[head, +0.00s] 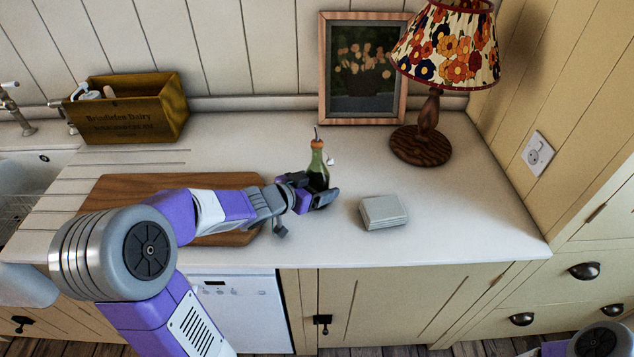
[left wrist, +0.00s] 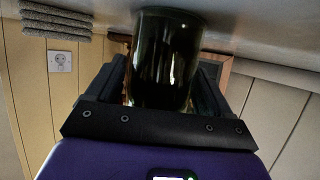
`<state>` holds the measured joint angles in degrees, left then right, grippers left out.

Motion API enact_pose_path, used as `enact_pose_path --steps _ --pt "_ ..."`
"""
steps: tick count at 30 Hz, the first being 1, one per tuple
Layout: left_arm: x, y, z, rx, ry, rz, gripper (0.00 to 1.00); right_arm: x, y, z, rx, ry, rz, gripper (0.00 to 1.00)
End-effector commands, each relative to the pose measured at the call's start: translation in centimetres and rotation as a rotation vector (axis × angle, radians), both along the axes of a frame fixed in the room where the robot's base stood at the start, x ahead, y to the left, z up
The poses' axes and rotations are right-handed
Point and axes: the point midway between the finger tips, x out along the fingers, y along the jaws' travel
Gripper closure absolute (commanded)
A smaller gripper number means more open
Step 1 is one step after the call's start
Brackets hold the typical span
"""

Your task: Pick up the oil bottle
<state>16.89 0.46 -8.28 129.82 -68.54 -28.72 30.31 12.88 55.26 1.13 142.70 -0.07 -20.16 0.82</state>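The oil bottle (head: 317,165) is dark green glass with an orange collar and a thin metal spout. It stands upright on the countertop (head: 440,225), left of the lamp. My left gripper (head: 314,189) is at the bottle's lower body, with one finger on each side. In the left wrist view the dark bottle body (left wrist: 163,60) fills the space between the fingers. Both fingers lie close along its sides; whether they press on it is not clear. My right gripper is not in view.
A wooden cutting board (head: 110,190) lies under my left arm. A patterned lamp (head: 428,125) and a framed picture (head: 363,110) stand behind. A wooden crate (head: 150,115) is at back left.

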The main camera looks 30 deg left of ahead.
Motion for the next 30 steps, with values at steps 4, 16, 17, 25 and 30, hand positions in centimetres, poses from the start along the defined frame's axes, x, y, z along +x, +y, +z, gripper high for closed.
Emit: enact_pose_path --steps 4,16,17,25,30 --pt "0.0 0.0 0.0 0.0 0.0 0.0 0.43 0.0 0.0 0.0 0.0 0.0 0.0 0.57" --pt "0.0 0.0 0.1 0.0 -0.003 0.0 0.78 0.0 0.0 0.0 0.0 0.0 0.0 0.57" --pt "0.0 0.0 0.1 0.0 -0.003 0.0 0.78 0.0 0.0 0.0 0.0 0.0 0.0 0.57" --pt "0.0 0.0 3.0 0.002 -0.005 -0.001 0.78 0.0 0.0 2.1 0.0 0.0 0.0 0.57" --pt "0.0 0.0 6.2 0.002 -0.006 -0.001 0.78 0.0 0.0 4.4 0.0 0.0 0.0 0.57"
